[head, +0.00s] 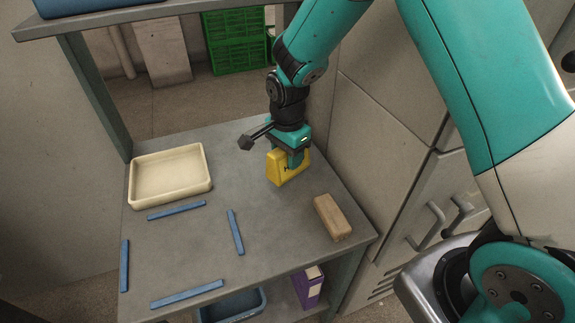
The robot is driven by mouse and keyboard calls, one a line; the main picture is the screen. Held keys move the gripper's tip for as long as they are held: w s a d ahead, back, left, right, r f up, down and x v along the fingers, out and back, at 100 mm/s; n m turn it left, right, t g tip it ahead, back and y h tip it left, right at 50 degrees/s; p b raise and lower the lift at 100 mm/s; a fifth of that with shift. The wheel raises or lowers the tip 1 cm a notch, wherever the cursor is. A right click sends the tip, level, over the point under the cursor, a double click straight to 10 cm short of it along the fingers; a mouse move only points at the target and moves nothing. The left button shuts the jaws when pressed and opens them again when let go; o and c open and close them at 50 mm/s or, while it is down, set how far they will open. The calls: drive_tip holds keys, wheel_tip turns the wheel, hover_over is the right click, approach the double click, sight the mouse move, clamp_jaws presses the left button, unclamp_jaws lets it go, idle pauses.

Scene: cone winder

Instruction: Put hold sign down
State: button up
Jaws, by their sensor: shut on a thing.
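The hold sign (282,171) is a yellow block-like piece with dark lettering partly visible on its face. It is upright at the back right of the grey table (190,240). My gripper (295,158) points down from above and is shut on the hold sign's upper part. The fingers and the gripper body hide part of the sign. I cannot tell whether its base touches the table top or hangs slightly above it.
A cream tray (170,202) stands at the back left. Several blue strips (235,232) lie on the table's left and middle. A wooden block (332,217) lies at the right edge. Grey cabinets (385,100) stand close on the right. A purple box (307,288) sits on the lower shelf.

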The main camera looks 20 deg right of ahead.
drive_tip(key=shift+f, duration=2)
drive_tip(key=shift+f, duration=0.15)
drive_tip(key=o, duration=1)
drive_tip(key=shift+c, duration=0.2)
drive_tip(key=shift+r, duration=0.2)
